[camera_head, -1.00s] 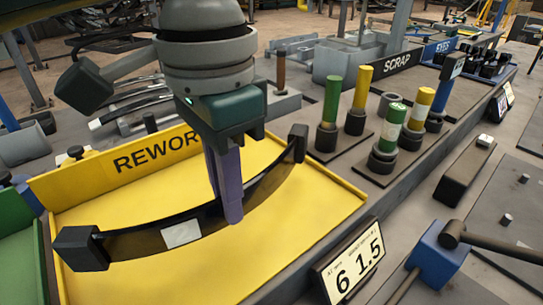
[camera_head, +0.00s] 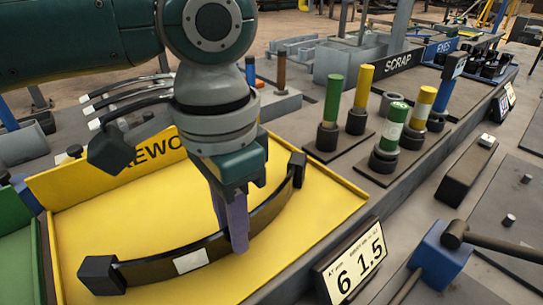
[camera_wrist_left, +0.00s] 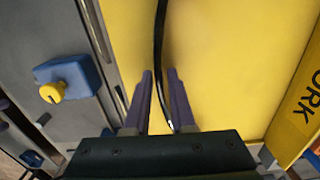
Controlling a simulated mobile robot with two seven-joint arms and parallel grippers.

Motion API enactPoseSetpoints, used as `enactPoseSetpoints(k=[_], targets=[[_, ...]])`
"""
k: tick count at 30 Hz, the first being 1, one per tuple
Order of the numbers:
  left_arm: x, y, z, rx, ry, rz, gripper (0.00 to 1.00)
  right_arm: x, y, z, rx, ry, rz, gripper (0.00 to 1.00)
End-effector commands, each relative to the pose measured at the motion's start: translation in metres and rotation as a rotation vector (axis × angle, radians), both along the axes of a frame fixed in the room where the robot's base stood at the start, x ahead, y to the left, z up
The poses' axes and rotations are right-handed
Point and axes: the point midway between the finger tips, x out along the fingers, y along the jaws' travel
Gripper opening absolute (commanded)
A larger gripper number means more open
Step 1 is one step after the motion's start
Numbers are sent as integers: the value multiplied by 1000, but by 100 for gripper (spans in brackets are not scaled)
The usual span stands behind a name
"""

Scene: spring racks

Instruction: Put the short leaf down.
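The short leaf (camera_head: 150,271), a dark curved strip with a block at each end and a white label, lies across the yellow REWORK tray (camera_head: 95,225). It appears to rest on the tray floor. My left gripper (camera_head: 238,245) points down at the leaf's middle. In the left wrist view, the gripper (camera_wrist_left: 160,75) has its two purple fingers apart, one on each side of the leaf (camera_wrist_left: 159,35), with yellow showing in the gaps. The leaf's ends are outside that view. My right gripper is not in view.
Green and yellow posts (camera_head: 333,100) stand on dark plates right of the tray. Several curved leaves (camera_head: 125,100) sit behind the tray.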

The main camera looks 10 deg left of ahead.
Motion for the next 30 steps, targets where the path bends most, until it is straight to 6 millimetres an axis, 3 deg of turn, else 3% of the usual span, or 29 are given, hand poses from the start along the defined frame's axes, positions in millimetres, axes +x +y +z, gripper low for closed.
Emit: enactPoseSetpoints(k=[4, 14, 30], targets=[[0, 0, 0, 0, 0, 0, 41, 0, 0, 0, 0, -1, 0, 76], [1, 0, 6, -1, -2, 0, 41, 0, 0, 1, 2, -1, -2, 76], [1, -1, 110, -3, -3, 1, 41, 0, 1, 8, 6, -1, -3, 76]])
